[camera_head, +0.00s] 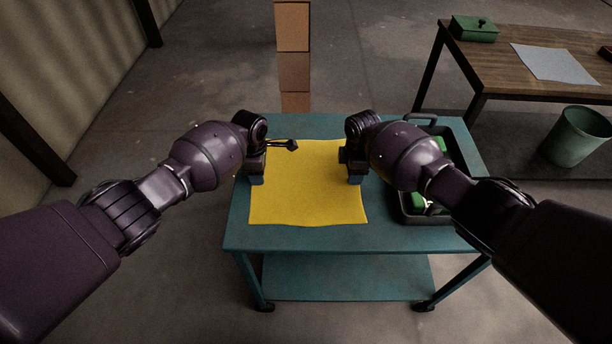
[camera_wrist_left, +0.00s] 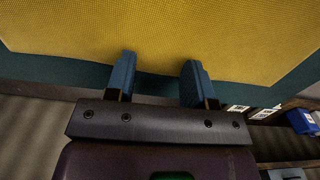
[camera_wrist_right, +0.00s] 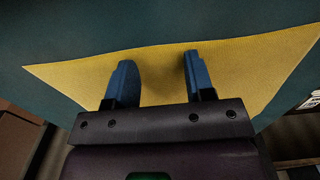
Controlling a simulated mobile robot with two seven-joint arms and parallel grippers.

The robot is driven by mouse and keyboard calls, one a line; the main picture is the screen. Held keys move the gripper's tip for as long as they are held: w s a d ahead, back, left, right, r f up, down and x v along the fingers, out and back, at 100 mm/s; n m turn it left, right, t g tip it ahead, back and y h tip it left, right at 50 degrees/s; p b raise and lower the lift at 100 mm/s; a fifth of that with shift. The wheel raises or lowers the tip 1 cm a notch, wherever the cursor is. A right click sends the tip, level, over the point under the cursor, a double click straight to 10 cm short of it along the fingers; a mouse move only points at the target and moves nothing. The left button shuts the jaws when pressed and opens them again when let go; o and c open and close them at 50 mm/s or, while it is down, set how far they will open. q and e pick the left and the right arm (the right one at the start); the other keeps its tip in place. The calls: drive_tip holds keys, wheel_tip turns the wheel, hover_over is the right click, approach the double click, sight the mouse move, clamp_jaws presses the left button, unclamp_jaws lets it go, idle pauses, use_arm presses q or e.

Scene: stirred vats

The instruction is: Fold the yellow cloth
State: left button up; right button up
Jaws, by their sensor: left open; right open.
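The yellow cloth (camera_head: 306,190) lies spread out flat on the teal cart top (camera_head: 295,239). My left gripper (camera_head: 257,180) is over the cloth's left edge, and my right gripper (camera_head: 354,179) is over its right edge. In the left wrist view the blue fingers of the left gripper (camera_wrist_left: 157,75) are apart at the cloth's edge, with nothing held. In the right wrist view the fingers of the right gripper (camera_wrist_right: 158,75) are apart over the cloth (camera_wrist_right: 230,70), also empty. I cannot tell whether the fingertips touch the cloth. The wrists hide parts of the cloth's side edges.
A dark tray (camera_head: 412,218) with green items stands on the cart's right side, partly behind my right arm. A small black tool (camera_head: 284,145) shows near the cloth's far left corner. A wooden table (camera_head: 505,66) and a green bin (camera_head: 577,138) stand at right.

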use_arm(q)
drive_tip(key=shift+s+f, duration=0.1)
drive_tip(key=shift+f, duration=0.1)
use_arm(e)
drive_tip(key=shift+s+f, duration=0.1)
drive_tip(key=shift+f, duration=0.15)
use_arm(q)
drive_tip(key=shift+c, duration=0.6)
use_arm(e)
drive_tip(key=shift+c, duration=0.6)
use_arm(q)
clamp_jaws()
use_arm(e)
clamp_jaws()
use_arm(q)
drive_tip(key=shift+r, duration=0.1)
use_arm(e)
drive_tip(key=shift+r, duration=0.15)
